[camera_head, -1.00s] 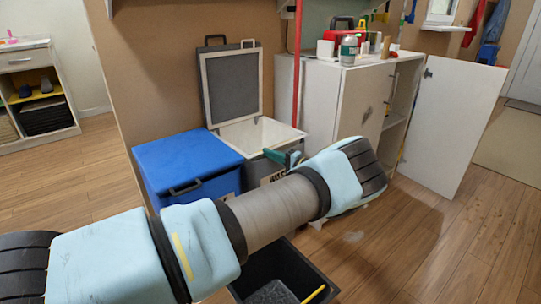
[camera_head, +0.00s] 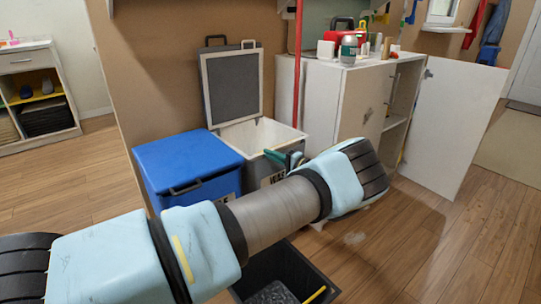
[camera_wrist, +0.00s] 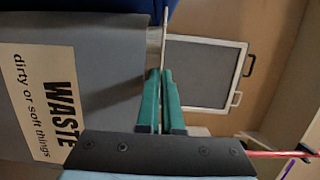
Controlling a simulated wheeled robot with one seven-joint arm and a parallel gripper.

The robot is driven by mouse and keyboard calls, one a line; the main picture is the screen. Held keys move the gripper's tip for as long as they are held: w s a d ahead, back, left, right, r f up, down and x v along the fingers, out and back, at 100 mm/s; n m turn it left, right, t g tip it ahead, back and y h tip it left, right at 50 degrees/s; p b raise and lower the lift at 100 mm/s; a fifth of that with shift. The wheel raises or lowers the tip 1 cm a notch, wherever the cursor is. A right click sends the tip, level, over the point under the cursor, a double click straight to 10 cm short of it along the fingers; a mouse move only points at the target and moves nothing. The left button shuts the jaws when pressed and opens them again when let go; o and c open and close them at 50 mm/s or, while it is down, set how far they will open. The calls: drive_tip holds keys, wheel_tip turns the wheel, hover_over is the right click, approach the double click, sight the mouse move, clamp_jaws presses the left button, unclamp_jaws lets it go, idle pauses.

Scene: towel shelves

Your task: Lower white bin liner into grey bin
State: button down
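The grey bin (camera_head: 272,172) stands against the brown panel with its lid (camera_head: 232,86) raised behind it. In the wrist view the bin's grey side (camera_wrist: 90,90) carries a WASTE label, turned sideways. The white bin liner (camera_head: 262,132) shows as a pale rim and inner walls at the bin's mouth; how deep it sits is unclear. My gripper (camera_head: 290,160) is at the bin's front right edge. In the wrist view its green fingers (camera_wrist: 160,100) are closed around a thin pale edge, which looks like the liner's rim. Its lower part is hidden.
A blue lidded bin (camera_head: 187,165) stands close on the left. A white cabinet (camera_head: 345,110) with an open door (camera_head: 455,125) is at the right. A black open crate (camera_head: 270,272) is on the floor below my arm. A red pole (camera_head: 297,70) rises beside the lid.

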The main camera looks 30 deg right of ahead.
drive_tip(key=shift+w+a+f+b, duration=0.15)
drive_tip(key=shift+w+a+b, duration=0.2)
drive_tip(key=shift+w, duration=0.2)
drive_tip(key=c, duration=1)
unclamp_jaws()
drive_tip(key=shift+a, duration=0.1)
drive_tip(key=v, duration=1.2)
drive_tip(key=shift+d, duration=0.25)
drive_tip(key=shift+s, duration=0.1)
